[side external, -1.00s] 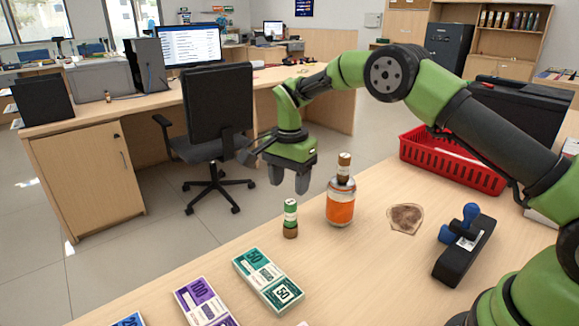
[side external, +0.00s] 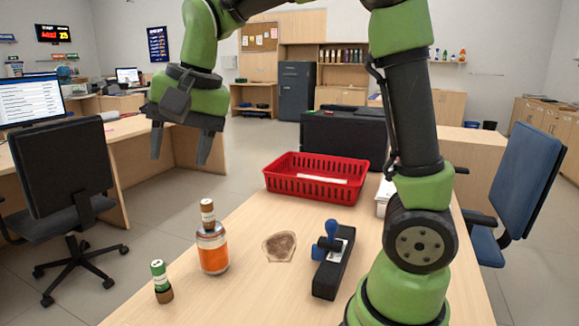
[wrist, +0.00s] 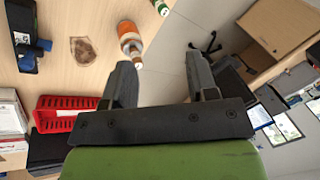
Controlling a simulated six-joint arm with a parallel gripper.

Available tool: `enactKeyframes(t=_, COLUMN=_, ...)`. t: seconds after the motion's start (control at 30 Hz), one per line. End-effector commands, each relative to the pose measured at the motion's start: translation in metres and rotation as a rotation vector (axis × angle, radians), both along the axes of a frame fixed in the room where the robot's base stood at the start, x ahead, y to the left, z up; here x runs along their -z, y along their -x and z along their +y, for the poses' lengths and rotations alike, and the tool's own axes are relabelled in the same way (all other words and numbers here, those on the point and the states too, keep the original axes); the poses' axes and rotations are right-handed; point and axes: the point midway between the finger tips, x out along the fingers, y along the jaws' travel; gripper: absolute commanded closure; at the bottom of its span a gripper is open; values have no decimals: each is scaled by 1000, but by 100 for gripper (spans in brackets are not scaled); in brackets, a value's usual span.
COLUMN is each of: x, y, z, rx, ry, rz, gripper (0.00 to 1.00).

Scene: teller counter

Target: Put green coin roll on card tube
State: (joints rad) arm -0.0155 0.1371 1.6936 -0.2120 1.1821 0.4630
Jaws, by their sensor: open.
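The green coin roll (side external: 159,271), green with a white band, stands upright at the counter's near left in the side view. Its base is on a short brown cylinder (side external: 165,296), which looks like the card tube. In the wrist view the green coin roll (wrist: 162,7) is partly cut off at the top edge. My gripper (side external: 181,157) is open and empty, high above and behind the roll, apart from it. In the wrist view my gripper (wrist: 162,66) shows nothing between its fingers.
An orange-labelled bottle (side external: 213,254) with a brown-and-white roll (side external: 207,211) on top stands right of the green roll. A brown stain-like patch (side external: 279,247), a black stamp holder with blue handle (side external: 334,262) and a red basket (side external: 316,178) lie further right. Free counter lies in front.

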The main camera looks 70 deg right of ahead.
Motion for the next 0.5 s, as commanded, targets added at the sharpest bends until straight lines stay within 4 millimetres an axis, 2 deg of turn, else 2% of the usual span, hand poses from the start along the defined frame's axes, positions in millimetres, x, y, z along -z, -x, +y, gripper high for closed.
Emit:
enactKeyframes(t=0.03, x=-11, y=22, z=1, rx=-46, ry=5, rz=-47, gripper=47)
enactKeyframes(t=0.13, x=-20, y=62, z=2, rx=-145, ry=25, rz=-133, gripper=47)
enactKeyframes(t=0.3, x=-16, y=123, z=5, rx=-289, ry=75, rz=-267, gripper=47)
enactKeyframes(t=0.4, x=-8, y=147, z=6, rx=-349, ry=103, rz=-325, gripper=47)
enactKeyframes(t=0.5, x=0, y=161, z=6, rx=-385, ry=121, rz=-361, gripper=47)
